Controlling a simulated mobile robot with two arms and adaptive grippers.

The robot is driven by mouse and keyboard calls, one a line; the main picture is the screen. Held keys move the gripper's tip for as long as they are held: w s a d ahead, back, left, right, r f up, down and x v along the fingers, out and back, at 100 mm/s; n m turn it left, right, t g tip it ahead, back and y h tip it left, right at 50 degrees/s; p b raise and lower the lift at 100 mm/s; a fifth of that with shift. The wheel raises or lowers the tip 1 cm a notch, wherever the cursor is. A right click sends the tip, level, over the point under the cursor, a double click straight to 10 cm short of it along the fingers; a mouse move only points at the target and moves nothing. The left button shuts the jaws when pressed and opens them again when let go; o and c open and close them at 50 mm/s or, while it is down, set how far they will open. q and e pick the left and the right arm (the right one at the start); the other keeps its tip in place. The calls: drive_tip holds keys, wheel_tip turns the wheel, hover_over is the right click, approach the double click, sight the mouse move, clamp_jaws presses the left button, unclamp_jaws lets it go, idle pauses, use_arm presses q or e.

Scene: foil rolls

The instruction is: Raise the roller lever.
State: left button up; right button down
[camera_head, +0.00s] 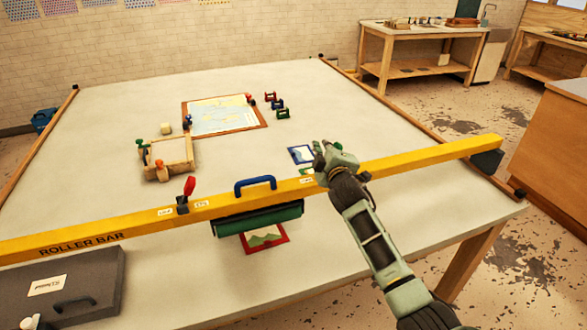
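A yellow bar (406,160) marked ROLLER BAR spans the table from left to right. A small lever (189,186) with a red grip and a dark base stands nearly upright on the bar, between small white labels. A blue handle (255,184) sits on the bar to its right, above a green roller (258,219). My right gripper (321,152) is over the bar, right of the blue handle and well apart from the red lever. Its fingers point away from me, and their opening is too small to tell. My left gripper is not in view.
A grey case (62,290) lies at the front left. A red-framed picture (264,239) lies beneath the roller. A wooden box with pegs (169,155), a framed sheet (226,116) and several small coloured pieces (277,104) lie beyond the bar. The table's right front is clear.

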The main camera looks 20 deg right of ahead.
drive_tip(key=shift+d, duration=0.7)
